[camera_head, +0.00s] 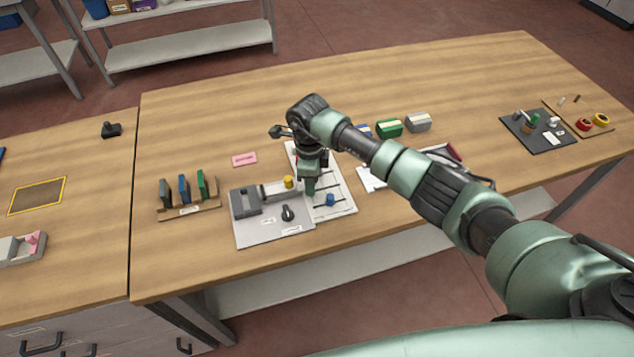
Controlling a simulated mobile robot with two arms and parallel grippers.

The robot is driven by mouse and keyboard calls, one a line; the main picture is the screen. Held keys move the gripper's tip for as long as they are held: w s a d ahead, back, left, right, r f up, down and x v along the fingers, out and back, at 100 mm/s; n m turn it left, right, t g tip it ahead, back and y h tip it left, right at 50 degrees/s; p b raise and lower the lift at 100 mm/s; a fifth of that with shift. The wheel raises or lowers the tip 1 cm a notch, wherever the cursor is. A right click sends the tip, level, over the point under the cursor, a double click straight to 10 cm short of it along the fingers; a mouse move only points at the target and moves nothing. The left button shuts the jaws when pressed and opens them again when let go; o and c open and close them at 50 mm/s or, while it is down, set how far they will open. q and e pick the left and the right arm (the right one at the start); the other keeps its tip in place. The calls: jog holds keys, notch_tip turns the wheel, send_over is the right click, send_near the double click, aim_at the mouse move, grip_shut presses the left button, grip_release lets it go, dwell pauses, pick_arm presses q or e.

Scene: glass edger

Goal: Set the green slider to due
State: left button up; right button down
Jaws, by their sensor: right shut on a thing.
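A white slider board (343,203) with dark slots lies near the middle of the table. A blue knob (330,199) sits on its near part. My right gripper (310,190) points down over the board's left side, just left of and beyond the blue knob. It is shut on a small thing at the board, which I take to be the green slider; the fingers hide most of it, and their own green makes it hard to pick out. The arm hides part of the board and any "due" marking. My left gripper is not in view.
Left of the board is a grey plate (255,236) with a grey machine, a yellow knob (288,182) and a black knob (288,213). A wooden rack (190,211) holds upright pieces. Green (389,128) and grey (418,122) blocks stand behind my arm. The table's back is clear.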

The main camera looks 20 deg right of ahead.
jog(key=shift+a, duration=0.2)
jog(key=c, duration=1.3)
grip_release()
jog(key=shift+w+r, duration=0.1)
jog(key=shift+r, duration=0.45)
notch_tip(320, 180, up, 5)
jog(key=shift+r+b, duration=0.2)
jog(key=shift+b, duration=0.85)
jog(key=shift+r, duration=0.7)
jog(key=shift+a, duration=0.1)
